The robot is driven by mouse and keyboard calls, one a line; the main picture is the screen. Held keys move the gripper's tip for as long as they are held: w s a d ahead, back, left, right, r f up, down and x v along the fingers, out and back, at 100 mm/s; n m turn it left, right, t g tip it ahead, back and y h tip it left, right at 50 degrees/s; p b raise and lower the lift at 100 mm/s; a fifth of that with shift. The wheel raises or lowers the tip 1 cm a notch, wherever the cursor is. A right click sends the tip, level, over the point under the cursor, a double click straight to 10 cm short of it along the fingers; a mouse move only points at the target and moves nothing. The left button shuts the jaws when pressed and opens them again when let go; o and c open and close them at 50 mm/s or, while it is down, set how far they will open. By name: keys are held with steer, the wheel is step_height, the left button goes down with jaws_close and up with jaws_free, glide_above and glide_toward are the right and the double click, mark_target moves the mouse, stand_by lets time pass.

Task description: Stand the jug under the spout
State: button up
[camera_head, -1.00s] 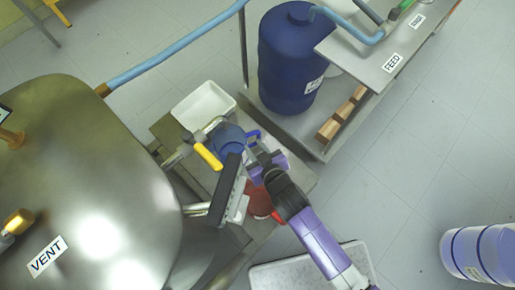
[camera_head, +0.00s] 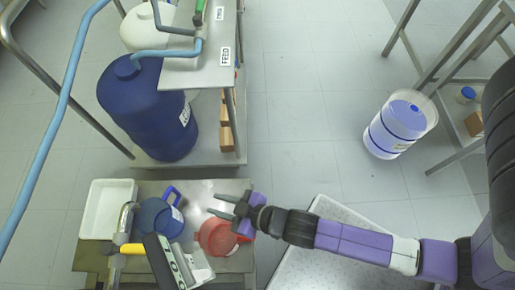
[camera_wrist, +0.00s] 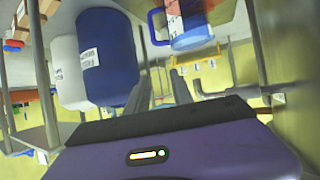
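The blue jug (camera_head: 153,219), with a blue handle (camera_head: 171,194) and a pale label, stands on the steel bench in the head view. It is close beside the grey outlet pipe (camera_head: 127,217) with the yellow lever (camera_head: 131,249); from above I cannot tell whether its mouth lies under the spout. My gripper (camera_head: 214,204) is open and empty, its fingers pointing left towards the jug with a gap between. In the wrist view the jug (camera_wrist: 190,38) shows at the top, beyond the two separated fingers (camera_wrist: 163,90).
A red vessel (camera_head: 214,238) sits just below my gripper. A white tray (camera_head: 106,209) stands left of the jug. A dark and grey device (camera_head: 165,264) is in front. A big blue drum (camera_head: 150,110) stands behind; a blue-white container (camera_head: 397,126) is right. The floor between is clear.

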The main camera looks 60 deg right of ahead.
steer(key=s+d+r+m+t+h, duration=0.1)
steer(key=s+d+r, duration=0.3)
steer(key=s+r, duration=0.4)
steer(key=s+d+r+m+t+h, duration=0.1)
steer(key=s+d+r, duration=0.3)
steer(key=r, duration=0.9)
steer(key=s, duration=0.3)
steer(key=shift+s+m, duration=0.3)
steer(key=shift+s, duration=0.05)
